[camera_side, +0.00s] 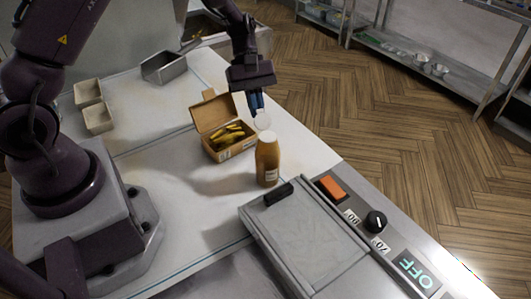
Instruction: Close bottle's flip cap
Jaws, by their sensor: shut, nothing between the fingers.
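The bottle (267,163) stands upright on the white counter, brown-yellow with a pale label low on its side. Its white flip cap (263,122) stands open, with the lid raised above the bottle's top. My gripper (257,112) points down just above and behind the raised lid, with its blue fingers together and nothing held. The fingertips are close to the lid; I cannot tell whether they touch it.
An open cardboard box (231,153) with yellow items stands left of the bottle. A grey fryer lid (305,235) with a black handle (278,194) lies in front. A control panel (376,222) is at right. A metal tray (164,67) and two beige containers (98,118) stand farther left.

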